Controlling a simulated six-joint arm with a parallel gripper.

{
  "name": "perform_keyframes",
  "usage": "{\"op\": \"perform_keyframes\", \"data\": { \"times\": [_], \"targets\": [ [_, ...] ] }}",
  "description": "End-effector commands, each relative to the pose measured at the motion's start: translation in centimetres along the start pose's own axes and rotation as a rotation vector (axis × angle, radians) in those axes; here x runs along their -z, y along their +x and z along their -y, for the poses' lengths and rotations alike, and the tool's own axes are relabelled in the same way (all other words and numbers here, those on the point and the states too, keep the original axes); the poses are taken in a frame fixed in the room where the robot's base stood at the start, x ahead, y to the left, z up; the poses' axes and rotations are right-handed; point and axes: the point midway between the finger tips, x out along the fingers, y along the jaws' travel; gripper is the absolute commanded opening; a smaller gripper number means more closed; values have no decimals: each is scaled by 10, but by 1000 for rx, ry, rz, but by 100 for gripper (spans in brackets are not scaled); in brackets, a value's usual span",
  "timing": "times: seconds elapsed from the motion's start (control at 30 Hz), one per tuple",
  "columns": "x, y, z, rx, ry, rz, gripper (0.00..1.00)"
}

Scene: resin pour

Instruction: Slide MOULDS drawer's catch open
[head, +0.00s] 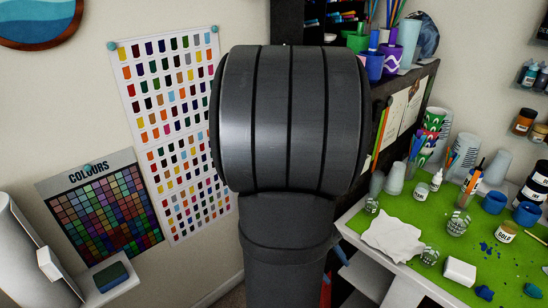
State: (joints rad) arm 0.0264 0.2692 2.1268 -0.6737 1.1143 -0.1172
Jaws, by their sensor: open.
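No MOULDS drawer or catch can be made out in the head view. A large dark grey link of my own arm fills the middle of the picture and hides what is behind it. My gripper does not show, so neither its place nor what it may touch can be seen.
At right, a white table carries a green mat (405,205) crowded with cups, jars, a crumpled white cloth (393,236) and a white block (459,271). A dark shelf with pots stands behind. Colour charts (170,100) hang at left above a small ledge with a sponge (111,276).

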Motion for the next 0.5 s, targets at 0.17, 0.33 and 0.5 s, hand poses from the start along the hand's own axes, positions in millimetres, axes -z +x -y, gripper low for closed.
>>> {"op": "perform_keyframes", "data": {
  "times": [0.17, 0.33, 0.5],
  "targets": [
    [55, -12, -6, -200, -274, 104, 45],
    [113, -30, -2, -416, -506, 197, 45],
    [177, -53, 18, -656, -715, 279, 45]
  ]
}}
